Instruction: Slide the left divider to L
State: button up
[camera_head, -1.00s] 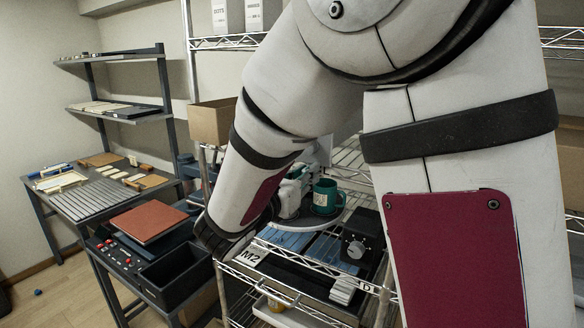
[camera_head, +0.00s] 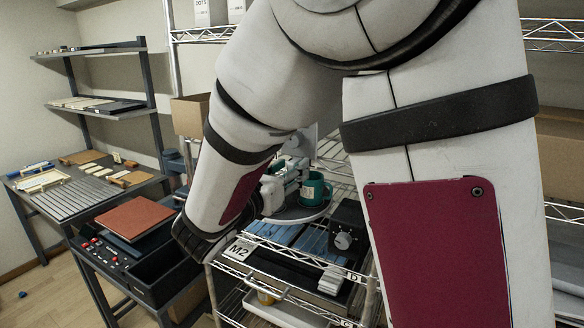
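I cannot pick out the left divider or an L mark in the head view. My arm crosses the middle of the picture, and its elbow hangs over the left end of the wire rack. The white wrist part of my arm shows behind the elbow, left of a green mug (camera_head: 315,188) on a round grey tray (camera_head: 296,214). My gripper's fingers cannot be made out, so what they touch is hidden.
A wire rack holds blue slats (camera_head: 313,242), a black box with a knob (camera_head: 345,238) and an M2 label (camera_head: 239,250). At left stand a dark bench with a red-brown board (camera_head: 134,218) and a grey slatted table (camera_head: 70,201). Floor shows at lower left.

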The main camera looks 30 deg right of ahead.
jog(key=v, duration=1)
jog(key=shift+s+a, duration=0.15)
jog(key=shift+s, duration=0.05)
jog(key=s+d+f+m+g+y, duration=0.3)
jog(key=s+d+m+g+y, duration=0.2)
jog(key=s+d+m+g, duration=0.65)
jog(key=s+a+r+m+t+y, duration=0.1)
jog(key=s+a+m+t+y, duration=0.5)
jog(key=a+m+y, duration=0.3)
jog(key=s+m, duration=0.1)
jog(key=m, duration=0.3)
jog(key=shift+s+m+y, duration=0.2)
jog(key=shift+m+y, duration=0.1)
jog(key=shift+m, duration=0.05)
jog(key=shift+a+t, duration=0.1)
jog(key=shift+t, duration=0.15)
